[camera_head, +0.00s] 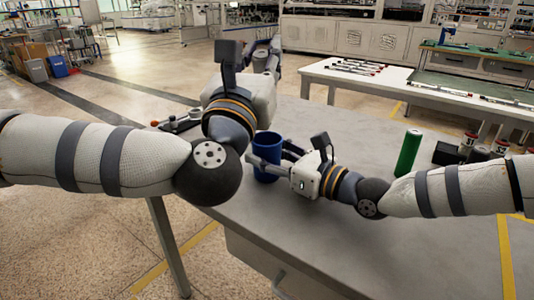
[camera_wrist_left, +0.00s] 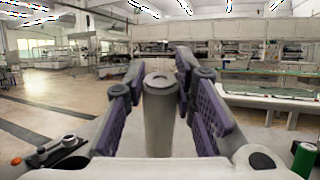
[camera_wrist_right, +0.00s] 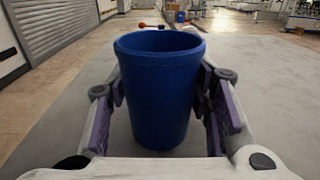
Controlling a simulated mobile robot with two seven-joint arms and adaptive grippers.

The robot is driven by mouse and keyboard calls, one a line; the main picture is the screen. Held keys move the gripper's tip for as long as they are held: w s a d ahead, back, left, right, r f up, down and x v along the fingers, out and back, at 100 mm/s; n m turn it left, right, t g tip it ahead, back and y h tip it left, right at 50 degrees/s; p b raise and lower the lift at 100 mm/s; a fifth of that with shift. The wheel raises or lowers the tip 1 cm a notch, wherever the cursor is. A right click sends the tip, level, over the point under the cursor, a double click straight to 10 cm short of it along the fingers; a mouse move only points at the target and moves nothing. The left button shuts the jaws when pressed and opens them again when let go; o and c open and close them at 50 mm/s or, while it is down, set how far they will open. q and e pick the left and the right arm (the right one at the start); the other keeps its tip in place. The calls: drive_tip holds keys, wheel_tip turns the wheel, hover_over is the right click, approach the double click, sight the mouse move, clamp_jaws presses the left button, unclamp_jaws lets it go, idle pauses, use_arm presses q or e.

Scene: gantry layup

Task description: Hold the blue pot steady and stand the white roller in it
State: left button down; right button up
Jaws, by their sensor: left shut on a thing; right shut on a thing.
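The blue pot (camera_head: 266,143) stands upright on the grey table near its left edge. My right gripper (camera_head: 268,168) is shut on the pot low on its sides; the right wrist view shows the pot (camera_wrist_right: 158,95) between both fingers. My left gripper (camera_head: 266,56) is raised, higher in the head view than the pot. It is shut on a whitish-grey roller (camera_wrist_left: 159,115), which looks upright between the fingers in the left wrist view. The roller's top (camera_head: 260,60) shows in the head view; its lower end is hidden behind my left gripper and wrist.
A green cylinder (camera_head: 408,152) stands on the table at the right, with dark blocks (camera_head: 447,153) and several small cans behind it. A tool with an orange end (camera_head: 180,122) lies at the table's left edge. The front of the table is clear.

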use_arm(q)
wheel_tip(320, 180, down, 7)
drive_tip(key=shift+r, duration=0.15)
idle(0.6)
drive_tip(key=c, duration=1.2)
unclamp_jaws()
drive_tip(key=shift+c, duration=0.2)
drive_tip(key=v, duration=1.2)
use_arm(e)
drive_tip(key=o, duration=1.2)
